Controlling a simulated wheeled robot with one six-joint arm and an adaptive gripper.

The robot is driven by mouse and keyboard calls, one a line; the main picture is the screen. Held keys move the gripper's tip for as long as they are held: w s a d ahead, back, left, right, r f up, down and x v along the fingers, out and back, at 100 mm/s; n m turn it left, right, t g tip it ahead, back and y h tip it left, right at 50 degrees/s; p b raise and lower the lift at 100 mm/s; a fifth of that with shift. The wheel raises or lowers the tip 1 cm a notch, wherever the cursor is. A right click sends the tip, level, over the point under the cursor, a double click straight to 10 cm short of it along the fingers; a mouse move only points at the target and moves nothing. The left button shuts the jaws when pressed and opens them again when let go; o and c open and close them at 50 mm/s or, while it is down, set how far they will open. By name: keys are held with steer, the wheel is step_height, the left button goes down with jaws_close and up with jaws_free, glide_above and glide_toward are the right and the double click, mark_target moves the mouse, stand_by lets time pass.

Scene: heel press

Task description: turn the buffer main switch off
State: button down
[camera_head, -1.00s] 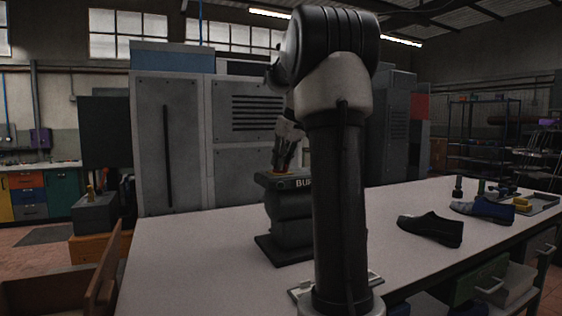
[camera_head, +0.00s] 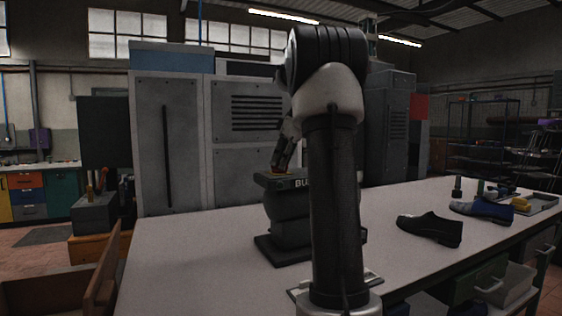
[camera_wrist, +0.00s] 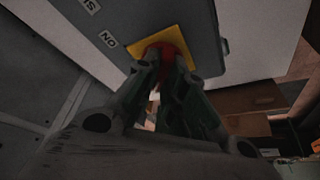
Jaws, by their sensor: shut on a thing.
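The buffer (camera_head: 287,207) is a dark machine on the bench, partly hidden behind my arm, with lettering starting "BU" on its front edge. Its main switch is a red knob (camera_wrist: 167,48) on a yellow plate (camera_wrist: 140,48), with an "ON" label beside the plate in the wrist view. My gripper (camera_wrist: 166,62) is shut on the red knob, its fingers on either side and covering part of it. In the head view my gripper (camera_head: 281,171) reaches down, tilted, to the switch on top of the buffer. The knob's exact turn is hard to tell.
The pale workbench (camera_head: 190,250) is clear left of the buffer. A black shoe (camera_head: 430,229) and a blue shoe (camera_head: 484,210) stand to the right, near a tray (camera_head: 542,203). Grey cabinets (camera_head: 168,140) stand behind the bench.

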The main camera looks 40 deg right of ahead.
steer(key=c, duration=1.5)
jaws_free()
steer(key=v, duration=1.2)
steer(key=shift+a, duration=0.1)
